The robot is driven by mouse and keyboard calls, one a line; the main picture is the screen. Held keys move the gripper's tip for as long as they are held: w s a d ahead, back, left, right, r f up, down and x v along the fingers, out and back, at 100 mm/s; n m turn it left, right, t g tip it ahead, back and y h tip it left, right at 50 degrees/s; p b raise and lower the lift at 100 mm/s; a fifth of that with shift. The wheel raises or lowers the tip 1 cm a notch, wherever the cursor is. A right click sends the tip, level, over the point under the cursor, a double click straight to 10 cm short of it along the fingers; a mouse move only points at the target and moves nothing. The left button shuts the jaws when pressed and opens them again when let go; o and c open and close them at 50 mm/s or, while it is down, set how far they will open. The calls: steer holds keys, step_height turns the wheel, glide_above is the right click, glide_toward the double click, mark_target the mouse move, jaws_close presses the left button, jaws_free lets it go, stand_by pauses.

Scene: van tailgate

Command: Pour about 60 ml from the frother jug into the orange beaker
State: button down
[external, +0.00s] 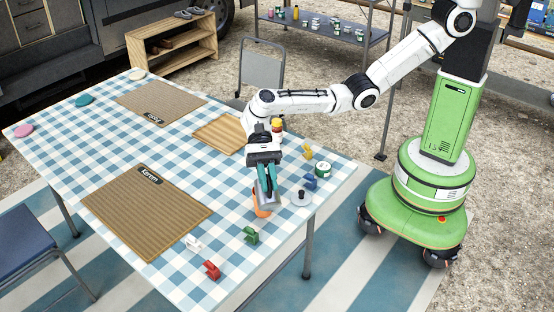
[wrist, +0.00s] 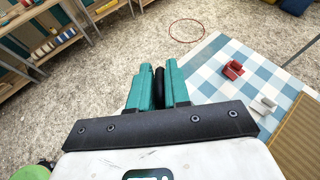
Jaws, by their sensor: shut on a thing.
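My gripper (external: 267,192) has teal fingers and is shut on the frother jug (external: 269,203), a grey metallic vessel at the near right part of the table. In the wrist view my gripper (wrist: 158,90) has a black bar, seemingly the jug's handle (wrist: 158,88), between its fingers; the jug's body is hidden there. The jug looks tilted in the external view. The orange beaker (external: 262,212) is just below and beside the jug, partly covered by it. I cannot tell whether they touch. No liquid stream and no fill level can be seen.
A grey round lid-like piece (external: 301,198) and a green-white tin (external: 323,170) stand right of the jug. Blue (external: 310,182), yellow (external: 308,152), green (external: 251,235), red (external: 212,270) and white (external: 193,244) small pieces lie around. A brown mat (external: 145,210) lies left.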

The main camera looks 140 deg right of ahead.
steer(key=shift+s+d+r+t+y+b, duration=0.3)
steer(key=shift+s+d+t+y+b, duration=0.1)
steer(key=shift+b, duration=0.7)
steer(key=shift+s+d+r, duration=0.15)
steer(key=shift+d, duration=0.05)
steer(key=shift+s+d+r+t+y, duration=0.25)
steer(key=shift+d+y, duration=0.1)
steer(key=shift+d, duration=0.1)
steer(key=shift+s+d+r+t+y, duration=0.1)
steer(key=shift+s+d+t+y, duration=0.15)
steer(key=shift+d+y, duration=0.15)
